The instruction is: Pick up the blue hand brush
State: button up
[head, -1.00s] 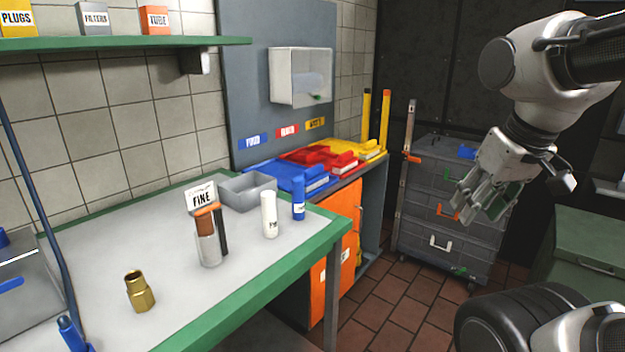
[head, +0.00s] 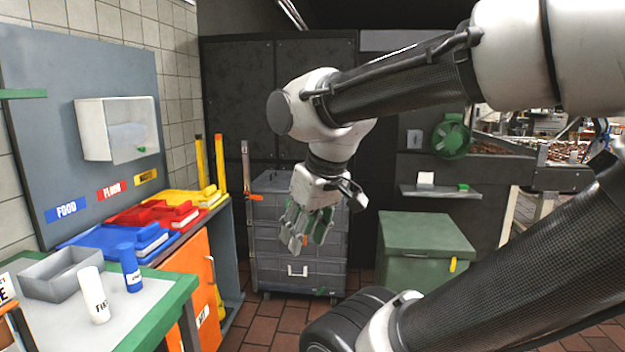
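The blue hand brush (head: 150,243) appears to lie on a blue tray or board (head: 92,240), under the FOOD label at the left of the head view. It has a blue top with a paler strip along its lower side; blue on blue makes its outline hard to separate. My gripper (head: 305,240) hangs in the air near the picture's middle, fingers pointing down. It is well to the right of the brush and apart from it. Its fingers look spread, with green inner pads showing and nothing between them.
Similar red (head: 184,220) and yellow (head: 208,196) brushes lie behind the blue one. A blue bottle (head: 131,268), a white bottle (head: 94,296) and a grey bin (head: 60,275) stand nearer on the green-edged table. A grey drawer trolley (head: 270,262) stands behind my gripper.

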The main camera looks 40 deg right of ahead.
aim_at(151, 236)
jog(key=u, duration=0.55)
jog(key=i+l+u, duration=0.15)
jog(key=l+u, duration=0.2)
jog(key=i+l+u, duration=0.1)
jog(key=l+u, duration=0.9)
jog(key=l, duration=2.5)
jog(key=k, duration=0.05)
